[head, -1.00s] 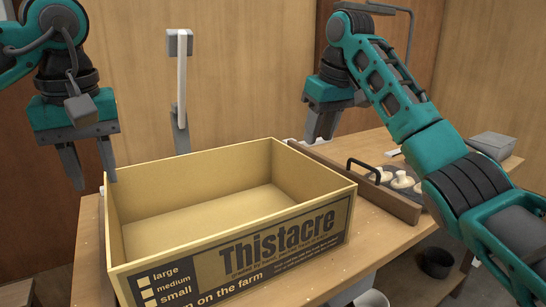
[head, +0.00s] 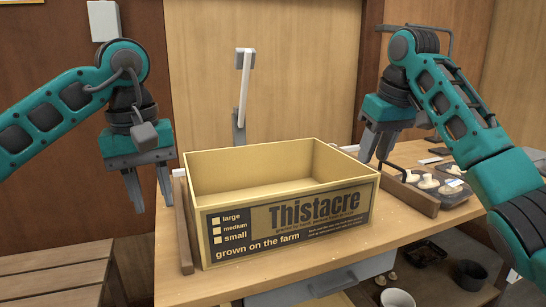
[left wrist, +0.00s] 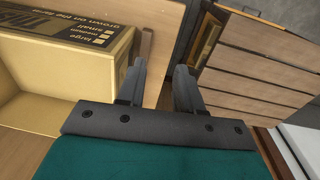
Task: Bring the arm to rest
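My left gripper (head: 140,190) hangs at the left end of the table, beside the cardboard box, with its fingers pointing down. In the left wrist view its two fingers (left wrist: 160,85) are apart with nothing between them. My right gripper (head: 377,146) is above the table at the box's right side, fingers pointing down and apart. I see nothing held in it. The open yellow box (head: 225,240), printed "Thistacre", stands on the wooden table (head: 400,228) between the grippers. Its visible inside is empty, but the floor is partly hidden by the front wall.
A dark tray of pale mushrooms (head: 446,190) lies at the right beyond a wooden rail (head: 415,199). A slatted bench (head: 55,265) stands at the lower left. A white upright device (head: 243,85) stands behind the box. Bins (head: 469,275) are below the table.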

